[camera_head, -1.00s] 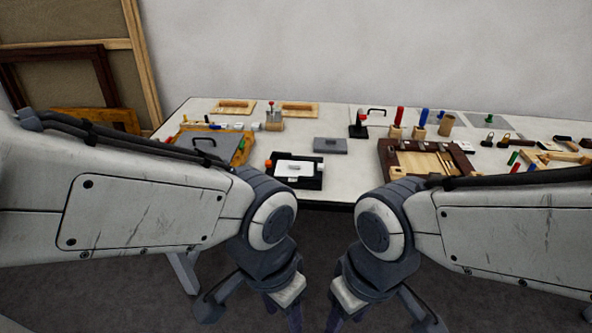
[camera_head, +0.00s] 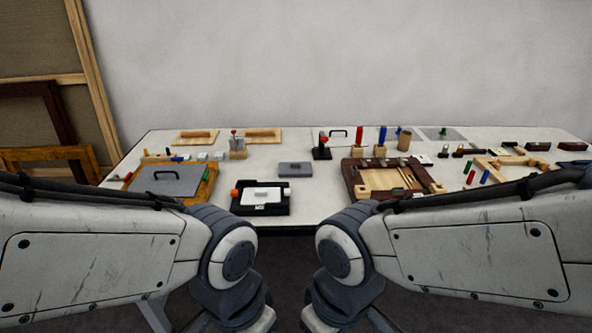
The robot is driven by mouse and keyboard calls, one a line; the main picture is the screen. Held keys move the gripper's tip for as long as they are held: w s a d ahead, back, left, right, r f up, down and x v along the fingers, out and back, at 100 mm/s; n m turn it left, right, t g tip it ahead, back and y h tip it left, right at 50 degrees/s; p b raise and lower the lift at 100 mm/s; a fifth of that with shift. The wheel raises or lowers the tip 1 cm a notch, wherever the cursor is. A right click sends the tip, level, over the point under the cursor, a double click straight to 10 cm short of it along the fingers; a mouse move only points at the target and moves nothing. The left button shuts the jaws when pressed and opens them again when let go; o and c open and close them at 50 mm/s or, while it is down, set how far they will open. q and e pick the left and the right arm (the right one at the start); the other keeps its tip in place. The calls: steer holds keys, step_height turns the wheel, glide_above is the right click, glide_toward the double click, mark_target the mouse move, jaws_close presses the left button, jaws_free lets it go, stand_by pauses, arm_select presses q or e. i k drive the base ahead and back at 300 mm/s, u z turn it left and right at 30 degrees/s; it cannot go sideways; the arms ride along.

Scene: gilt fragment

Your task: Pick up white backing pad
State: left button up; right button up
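A flat white pad (camera_head: 262,196) lies on a black tray-like fixture (camera_head: 240,208) near the front edge of the table; I cannot tell for certain that it is the backing pad. An orange knob (camera_head: 235,193) is at the fixture's left side. My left gripper (camera_head: 264,322) and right gripper (camera_head: 316,322) hang low in front of the table, below its edge and apart from the pad. Only their upper parts show; the fingers are cut off by the bottom of the picture.
A gold frame with a grey plate (camera_head: 180,180) lies left of the fixture. A grey block (camera_head: 295,169) lies behind it. A dark wooden frame (camera_head: 350,180) lies to the right. Several small tools and blocks stand farther back. Wooden frames (camera_head: 40,120) lean at the left.

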mark_target(250, 196)
steer(key=k, duration=0.55)
steer(key=z, duration=0.6)
steer(key=i, duration=1.2)
steer(key=u, duration=0.65)
steer(key=i, duration=0.65)
steer(key=u, duration=0.55)
